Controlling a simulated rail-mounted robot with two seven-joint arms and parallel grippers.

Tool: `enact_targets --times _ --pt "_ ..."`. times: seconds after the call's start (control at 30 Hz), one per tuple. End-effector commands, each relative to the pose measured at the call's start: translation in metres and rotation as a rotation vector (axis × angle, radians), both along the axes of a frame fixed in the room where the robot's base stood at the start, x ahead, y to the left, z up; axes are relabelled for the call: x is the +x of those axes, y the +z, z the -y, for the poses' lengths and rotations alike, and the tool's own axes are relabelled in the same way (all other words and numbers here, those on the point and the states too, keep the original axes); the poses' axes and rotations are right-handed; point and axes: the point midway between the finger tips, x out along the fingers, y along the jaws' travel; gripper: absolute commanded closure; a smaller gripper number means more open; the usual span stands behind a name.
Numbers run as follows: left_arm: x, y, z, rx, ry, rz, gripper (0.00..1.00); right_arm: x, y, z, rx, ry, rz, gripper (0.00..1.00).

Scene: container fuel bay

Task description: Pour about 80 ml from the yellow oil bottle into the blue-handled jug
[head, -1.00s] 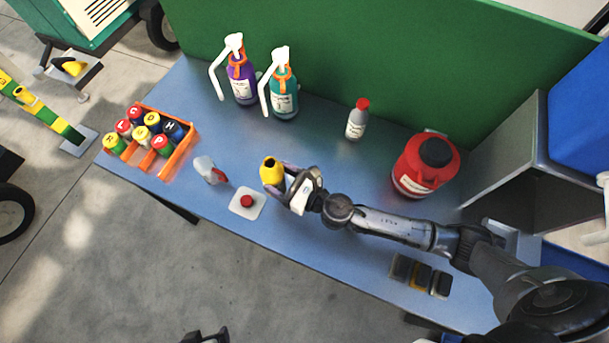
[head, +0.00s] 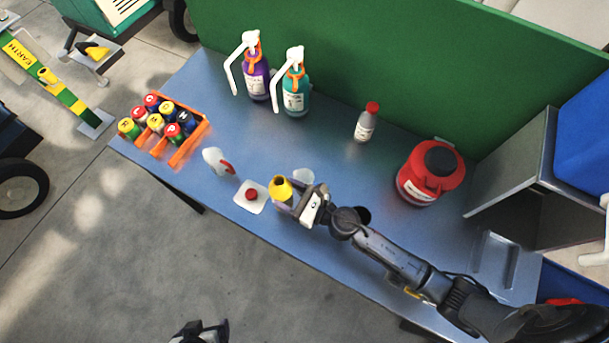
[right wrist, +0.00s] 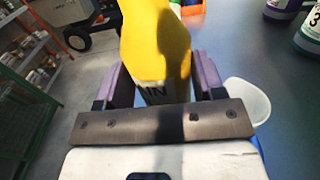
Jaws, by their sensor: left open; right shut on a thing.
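The yellow oil bottle (head: 281,188) is held in my right gripper (head: 300,203), near the front edge of the blue bench. In the right wrist view the bottle (right wrist: 156,45) stands between the two purple-grey fingers, its lower part hidden by the gripper. I cannot tell its exact tilt. A small pale jug (head: 304,175) stands just behind the gripper in the head view. It also shows right of the fingers in the right wrist view (right wrist: 248,98), with a bit of blue below it. My left gripper (head: 201,331) is open and empty at the bottom edge, off the bench.
A red-handled jug (head: 215,160) and a red button on a white plate (head: 250,196) are left of the bottle. An orange crate (head: 190,148) of cans, two pump bottles (head: 256,80) (head: 296,92), a red-capped bottle (head: 366,124) and a red canister (head: 430,175) stand around.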

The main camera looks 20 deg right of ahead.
Motion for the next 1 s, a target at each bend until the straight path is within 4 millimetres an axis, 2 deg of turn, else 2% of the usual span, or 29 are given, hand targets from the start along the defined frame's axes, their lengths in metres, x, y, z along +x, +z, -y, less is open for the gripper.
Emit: enact_targets --times 0.47,0.9,0.97,1.0 --pt "0.000 -0.012 0.000 0.001 -0.001 0.000 0.12 0.002 0.001 0.005 0.158 0.000 -0.073 0.65" --pt "0.000 0.001 0.003 -0.011 0.007 -0.001 0.12 0.006 0.030 0.015 0.422 0.001 -0.188 0.65" --pt "0.000 0.003 0.003 -0.011 0.007 -0.001 0.12 0.006 0.033 0.016 0.457 0.001 -0.203 0.65" --pt "0.000 -0.002 0.003 -0.011 0.006 0.000 0.12 0.007 0.029 0.017 0.480 0.002 -0.214 0.65"
